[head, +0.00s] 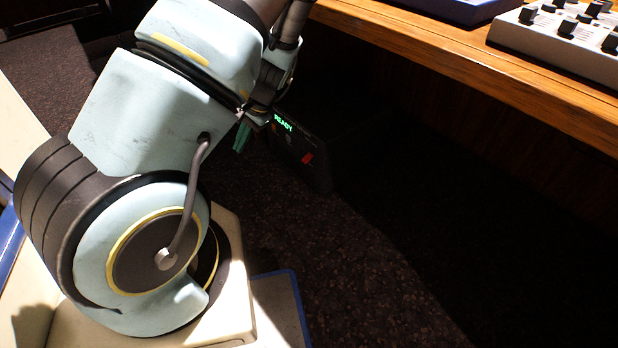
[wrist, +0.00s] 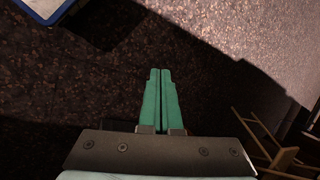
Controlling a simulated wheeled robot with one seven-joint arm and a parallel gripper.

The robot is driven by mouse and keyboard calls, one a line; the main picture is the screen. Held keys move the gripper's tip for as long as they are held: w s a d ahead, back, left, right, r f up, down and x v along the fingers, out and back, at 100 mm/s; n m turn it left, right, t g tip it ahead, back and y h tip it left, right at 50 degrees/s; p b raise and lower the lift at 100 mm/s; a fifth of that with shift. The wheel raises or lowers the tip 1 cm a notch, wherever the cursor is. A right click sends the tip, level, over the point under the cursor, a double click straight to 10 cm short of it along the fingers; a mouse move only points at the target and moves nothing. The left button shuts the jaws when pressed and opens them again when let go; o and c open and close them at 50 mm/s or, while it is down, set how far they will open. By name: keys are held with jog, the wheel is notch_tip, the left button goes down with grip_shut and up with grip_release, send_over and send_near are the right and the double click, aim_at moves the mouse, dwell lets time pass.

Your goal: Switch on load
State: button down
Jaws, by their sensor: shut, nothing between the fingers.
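A dark box (head: 318,172) stands on the floor under the desk in the head view. Its front has a green lit display (head: 284,123) that seems to read READY, and a red switch (head: 308,158) near its right end. No label reading load can be made out. My gripper (head: 241,137) is partly hidden behind my arm, with its green fingers just left of the box's front. In the wrist view, my gripper (wrist: 160,72) has its two fingers together and empty, pointing over bare carpet. The box is not recognizable in the wrist view.
The wooden desk edge (head: 480,62) overhangs the box from the upper right. A grey mixing console (head: 560,45) and a blue-edged item (head: 450,8) sit on top. Open carpet (head: 330,250) lies in front of the box. Wooden legs (wrist: 265,140) show in the wrist view.

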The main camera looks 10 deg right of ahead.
jog(key=w+d+f+m+t+y+b, duration=0.1)
jog(key=w+f+m+b, duration=0.15)
jog(key=f, duration=0.35)
jog(key=w+d+f+m+t+y+b, duration=0.1)
jog(key=w+d+f+b, duration=0.15)
jog(key=f, duration=0.25)
jog(key=m+t+h+b, duration=0.3)
jog(key=m+t+b, duration=0.8)
jog(key=m+b, duration=0.5)
send_near(307, 159)
jog(key=s+f+n, duration=0.2)
jog(key=shift+d+r+m+b, duration=0.15)
jog(key=shift+d+m+b, duration=0.1)
jog(key=shift+d+b, duration=0.1)
jog(key=b+x, duration=0.4)
jog(key=x, duration=0.6)
